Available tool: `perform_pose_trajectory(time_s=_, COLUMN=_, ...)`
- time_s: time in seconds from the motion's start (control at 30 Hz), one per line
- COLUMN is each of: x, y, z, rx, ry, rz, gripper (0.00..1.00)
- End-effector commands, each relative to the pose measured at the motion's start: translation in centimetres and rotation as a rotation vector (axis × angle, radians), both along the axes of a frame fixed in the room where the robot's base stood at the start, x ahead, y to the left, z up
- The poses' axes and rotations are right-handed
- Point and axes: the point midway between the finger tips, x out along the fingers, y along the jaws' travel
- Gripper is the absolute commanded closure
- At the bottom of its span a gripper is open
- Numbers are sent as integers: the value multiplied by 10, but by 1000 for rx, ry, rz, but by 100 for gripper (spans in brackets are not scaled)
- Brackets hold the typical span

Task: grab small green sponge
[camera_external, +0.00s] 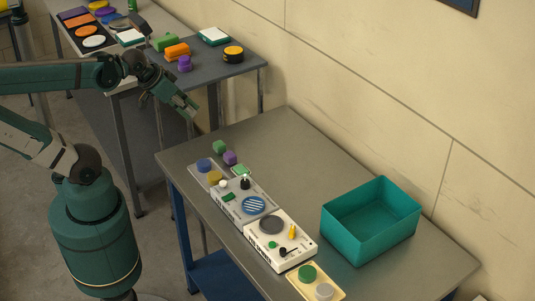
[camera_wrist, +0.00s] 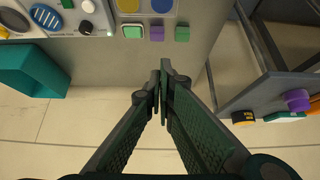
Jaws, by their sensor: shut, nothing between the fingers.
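Two small green pieces lie near the left end of the grey table; I cannot tell for certain which is the sponge. One is a light-edged green block (camera_external: 241,170), also in the wrist view (camera_wrist: 132,31). The other is a plain green cube (camera_external: 219,146), also in the wrist view (camera_wrist: 182,33). A purple cube (camera_external: 230,157) sits between them. My gripper (camera_external: 190,108) is shut and empty, raised in the air near the table's left end and apart from the blocks. Its closed fingertips (camera_wrist: 162,75) show in the wrist view.
A teal open bin (camera_external: 371,220) stands on the table's right side. Panels with knobs and discs (camera_external: 280,236) line the front edge. A second table (camera_external: 215,70) behind holds orange, purple and black-yellow items. The grey table's middle (camera_external: 285,165) is clear.

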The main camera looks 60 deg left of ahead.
Motion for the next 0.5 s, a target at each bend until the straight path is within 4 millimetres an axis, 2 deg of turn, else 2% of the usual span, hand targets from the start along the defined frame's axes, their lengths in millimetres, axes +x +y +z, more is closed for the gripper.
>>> perform_pose_trajectory(time_s=0.03, x=0, y=0, z=0, rx=0, ry=0, rz=0, gripper=99)
perform_pose_trajectory(time_s=0.33, x=0, y=0, z=0, rx=0, ry=0, rz=0, gripper=60)
perform_pose_trajectory(time_s=0.5, x=0, y=0, z=0, rx=0, ry=0, rz=0, gripper=60)
